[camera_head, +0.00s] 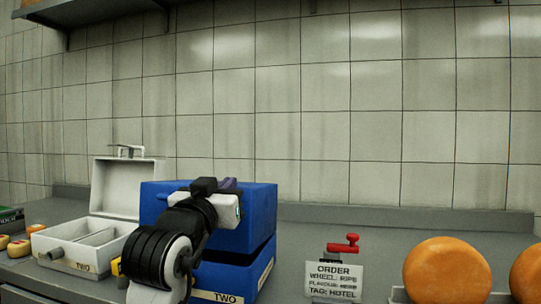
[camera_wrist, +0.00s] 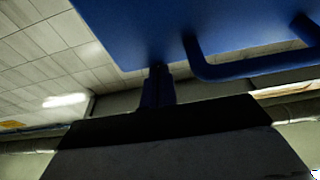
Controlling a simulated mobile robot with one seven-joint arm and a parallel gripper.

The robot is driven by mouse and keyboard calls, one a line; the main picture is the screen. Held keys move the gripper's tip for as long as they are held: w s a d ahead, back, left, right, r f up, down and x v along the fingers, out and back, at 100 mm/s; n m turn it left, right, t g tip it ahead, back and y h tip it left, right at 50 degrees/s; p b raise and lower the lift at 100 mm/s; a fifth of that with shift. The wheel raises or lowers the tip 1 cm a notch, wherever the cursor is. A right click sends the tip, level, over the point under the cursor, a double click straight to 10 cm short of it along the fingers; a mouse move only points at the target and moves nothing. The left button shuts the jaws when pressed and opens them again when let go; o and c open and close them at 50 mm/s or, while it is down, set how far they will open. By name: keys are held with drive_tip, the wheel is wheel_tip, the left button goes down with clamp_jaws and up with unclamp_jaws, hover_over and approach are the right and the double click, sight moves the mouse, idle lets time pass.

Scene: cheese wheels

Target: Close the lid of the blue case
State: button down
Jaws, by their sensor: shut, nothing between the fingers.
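The blue case stands left of centre in the head view, behind my arm. Its base (camera_head: 252,270) has a "TWO" label on the front. Its lid (camera_head: 258,205) is raised, with a dark gap between lid and base at the right. In the wrist view the lid (camera_wrist: 135,25) fills the top, with a blue handle (camera_wrist: 225,72) at the right. My gripper (camera_wrist: 157,72) is shut and empty, its tips at the lid's edge in that view; I cannot tell whether they touch. In the head view my wrist hides part of the case and the fingertips.
A white case (camera_head: 75,248), also labelled "TWO", stands open at the left, with small cheeses (camera_head: 18,248) beside it. An order sign (camera_head: 333,280) and a red-handled valve (camera_head: 343,243) stand right of the blue case. Orange cheese wheels (camera_head: 447,270) are at the far right.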

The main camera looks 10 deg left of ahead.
drive_tip(key=shift+s+f+t+b, duration=0.45)
drive_tip(key=shift+f+b, duration=0.25)
drive_tip(key=shift+f, duration=0.1)
drive_tip(key=shift+s+f+t+b, duration=0.35)
drive_tip(key=shift+s+f+b, duration=0.1)
drive_tip(key=shift+f+b, duration=0.3)
drive_tip(key=shift+r, duration=0.1)
